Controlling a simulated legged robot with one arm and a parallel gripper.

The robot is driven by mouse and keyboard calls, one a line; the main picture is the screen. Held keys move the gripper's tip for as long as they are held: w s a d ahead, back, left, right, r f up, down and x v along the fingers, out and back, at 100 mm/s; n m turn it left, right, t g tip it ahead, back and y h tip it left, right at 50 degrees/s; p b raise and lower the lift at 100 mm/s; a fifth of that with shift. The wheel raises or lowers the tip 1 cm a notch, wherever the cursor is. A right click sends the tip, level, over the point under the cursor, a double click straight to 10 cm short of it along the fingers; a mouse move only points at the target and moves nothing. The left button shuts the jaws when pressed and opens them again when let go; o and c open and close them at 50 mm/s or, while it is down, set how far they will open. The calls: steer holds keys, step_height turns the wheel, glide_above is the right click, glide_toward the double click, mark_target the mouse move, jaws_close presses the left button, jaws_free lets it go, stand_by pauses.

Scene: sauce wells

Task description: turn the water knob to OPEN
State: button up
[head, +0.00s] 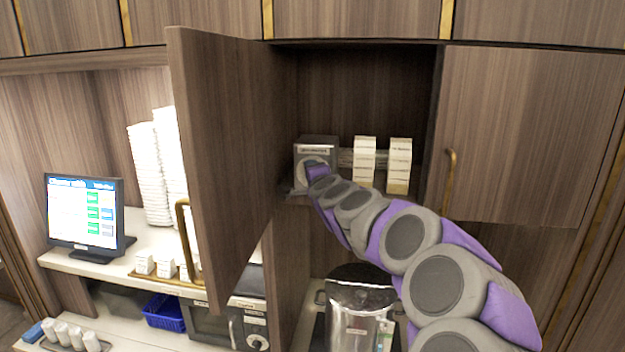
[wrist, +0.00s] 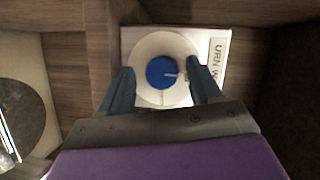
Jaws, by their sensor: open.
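The water knob (wrist: 163,72) is a round blue knob with a pale pointer mark, on a white round dial (wrist: 150,47). A label (wrist: 217,50) beside it reads "URN W…", the rest cut off. My gripper (wrist: 165,88) is open in the wrist view, with one finger on each side of the dial and the blue knob between them. I cannot tell whether the fingers touch it. In the head view the grey control box (head: 318,146) stands in the open cabinet, and my gripper (head: 304,174) is at its front, hiding the knob there.
The open cabinet door (head: 225,160) stands left of my arm. Boxes (head: 364,160) are stacked right of the control box. A metal urn (head: 355,315) stands below. A screen (head: 85,212) and stacked white cups (head: 150,172) are on the left counter.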

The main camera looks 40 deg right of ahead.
steer(key=b+v, duration=0.2)
steer(key=v, duration=1.5)
steer(key=shift+f, duration=0.2)
steer(key=shift+w+f, duration=0.1)
